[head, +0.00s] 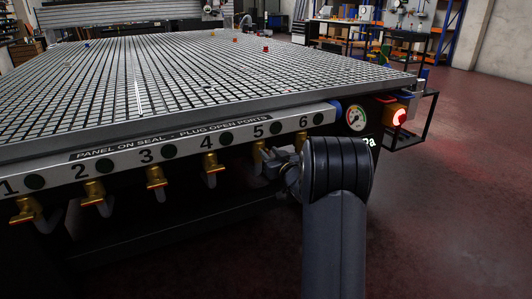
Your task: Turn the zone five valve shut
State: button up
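The zone five valve (259,153) is a brass valve under the number 5 on the grey front panel of the vacuum table. Only a bit of its brass shows; its handle is mostly hidden behind my gripper. My gripper (266,163) is at this valve, with its fingers pointing left toward it. The fingers are small and overlap the valve, so I cannot tell whether they touch or grip it. A dark green round spot (277,129) sits beside the number 5.
Brass valves 1 (27,209), 2 (95,195), 3 (155,177) and 4 (210,165) hang along the panel to the left. Valve 6 is largely hidden by my arm. Floor (460,200) at right is clear.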

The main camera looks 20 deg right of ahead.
aim_at(268, 151)
jog(key=shift+w+a, duration=0.1)
jog(key=shift+w, duration=1.5)
jog(key=shift+c, duration=0.3)
grip_shut()
